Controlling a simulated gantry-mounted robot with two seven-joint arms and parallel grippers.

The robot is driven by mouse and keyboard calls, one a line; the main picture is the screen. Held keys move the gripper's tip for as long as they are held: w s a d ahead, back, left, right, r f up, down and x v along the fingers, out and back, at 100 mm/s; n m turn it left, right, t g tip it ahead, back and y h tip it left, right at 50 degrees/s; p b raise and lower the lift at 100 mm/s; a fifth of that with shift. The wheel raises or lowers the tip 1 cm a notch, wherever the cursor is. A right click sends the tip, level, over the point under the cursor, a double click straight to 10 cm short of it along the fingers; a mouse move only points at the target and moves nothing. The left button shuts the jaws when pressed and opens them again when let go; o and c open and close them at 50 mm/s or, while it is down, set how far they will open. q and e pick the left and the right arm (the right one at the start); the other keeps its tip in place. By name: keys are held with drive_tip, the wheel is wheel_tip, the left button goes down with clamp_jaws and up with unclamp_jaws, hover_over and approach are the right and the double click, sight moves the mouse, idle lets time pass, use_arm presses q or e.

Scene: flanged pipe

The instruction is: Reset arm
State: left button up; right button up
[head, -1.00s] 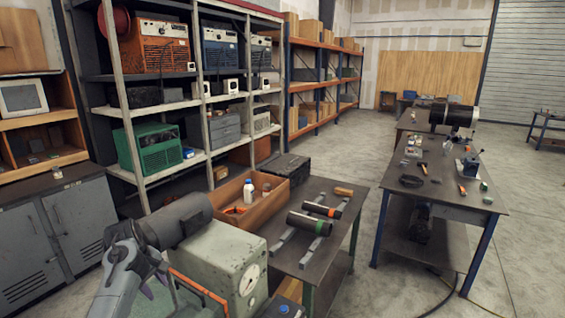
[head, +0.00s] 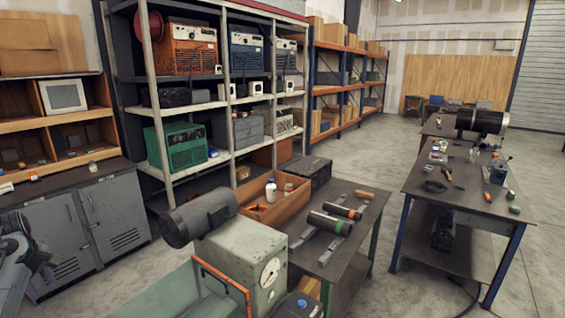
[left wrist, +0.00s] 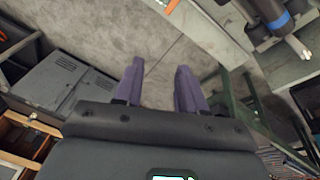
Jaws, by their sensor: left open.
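My left arm comes in at the lower left edge of the head view, with its gripper (head: 42,266) only partly visible there, over the floor in front of the grey cabinets. In the left wrist view the two purple fingers of this gripper (left wrist: 160,64) stand apart with only floor showing between them. It is open and empty. Two dark pipe pieces, one with an orange band (head: 342,211) and one with a green band (head: 329,222), lie on rails on the near table, well away from the gripper. My right gripper is not in view.
A green-grey machine (head: 240,262) with a dial and a dark motor (head: 200,217) stands between the gripper and the near table (head: 345,262). Grey cabinets (head: 100,225) are at left. A wooden tray (head: 290,208) holds a white bottle. A second workbench (head: 450,197) stands at right.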

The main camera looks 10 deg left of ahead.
use_arm(q)
drive_tip(key=s+a+r+n+g+y, duration=0.15)
drive_tip(key=s+a+r, duration=0.25)
drive_tip(key=s+a, duration=0.45)
drive_tip(key=s+a+r+n+t+y, duration=0.15)
drive_tip(key=s+a+r, duration=0.25)
drive_tip(key=s+a, duration=0.45)
drive_tip(key=w+d+f+m+t+y, duration=0.1)
drive_tip(key=w+d+f+m+y, duration=0.15)
drive_tip(key=d+f+m, duration=0.8)
drive_tip(key=w+d+f+m+y, duration=0.1)
drive_tip(key=d+f+m+y, duration=0.2)
drive_tip(key=d+f+m, duration=0.8)
drive_tip(key=s+d+f+m+h, duration=0.1)
drive_tip(key=s+d+f+h, duration=0.35)
drive_tip(key=d, duration=0.75)
drive_tip(key=s+d+f+m+t+h, duration=0.1)
drive_tip(key=s+d+f, duration=0.1)
drive_tip(key=s+d, duration=0.8)
drive_tip(key=s+d+f+m+h, duration=0.1)
drive_tip(key=s+d+f+h, duration=0.25)
drive_tip(key=d, duration=1.05)
drive_tip(key=d+n+h, duration=0.2)
drive_tip(key=d+n, duration=0.1)
drive_tip(key=d, duration=0.2)
wheel_tip(320, 180, up, 15)
drive_tip(key=p, duration=1.5)
drive_tip(key=shift+s+r+p, duration=0.2)
drive_tip(key=shift+s+p, duration=0.1)
drive_tip(key=shift+s, duration=0.05)
